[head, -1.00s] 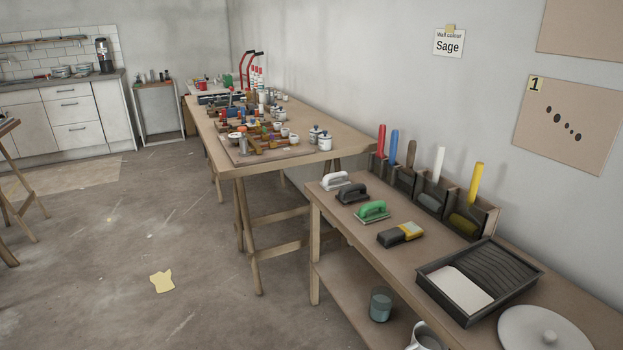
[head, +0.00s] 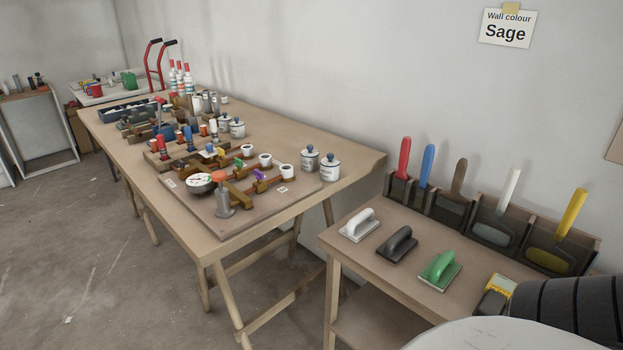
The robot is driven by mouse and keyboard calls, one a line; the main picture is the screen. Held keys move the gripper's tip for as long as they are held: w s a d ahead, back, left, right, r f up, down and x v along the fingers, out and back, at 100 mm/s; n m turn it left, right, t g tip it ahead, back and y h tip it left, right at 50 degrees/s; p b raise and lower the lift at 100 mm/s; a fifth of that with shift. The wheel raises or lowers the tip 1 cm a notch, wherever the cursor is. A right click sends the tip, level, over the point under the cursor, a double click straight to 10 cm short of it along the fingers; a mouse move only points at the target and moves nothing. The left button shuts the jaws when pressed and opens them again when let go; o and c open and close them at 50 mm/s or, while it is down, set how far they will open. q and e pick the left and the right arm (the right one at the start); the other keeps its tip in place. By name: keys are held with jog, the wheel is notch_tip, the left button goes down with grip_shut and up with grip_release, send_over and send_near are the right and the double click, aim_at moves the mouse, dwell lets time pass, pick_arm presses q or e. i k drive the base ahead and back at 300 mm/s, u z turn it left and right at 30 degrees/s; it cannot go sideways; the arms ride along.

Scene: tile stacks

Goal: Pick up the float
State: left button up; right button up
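Three hand floats with raised handles lie in a row near the left end of the low wooden bench (head: 365,275). One is white (head: 359,225), one is black (head: 397,246) and one is green (head: 440,270). They lie flat and apart from each other. I cannot tell from the frames which one the task means. A part of my own arm covers the lower right corner. Neither gripper shows in the head view.
A rack (head: 480,222) with several coloured-handled tools stands along the wall behind the floats. A yellow and dark block (head: 496,294) lies right of the green float, partly behind my arm. A longer table (head: 260,225) with a crowded board stands to the left.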

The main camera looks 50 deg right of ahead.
aim_at(358, 227)
jog(key=i, duration=1.35)
jog(key=z, duration=3.65)
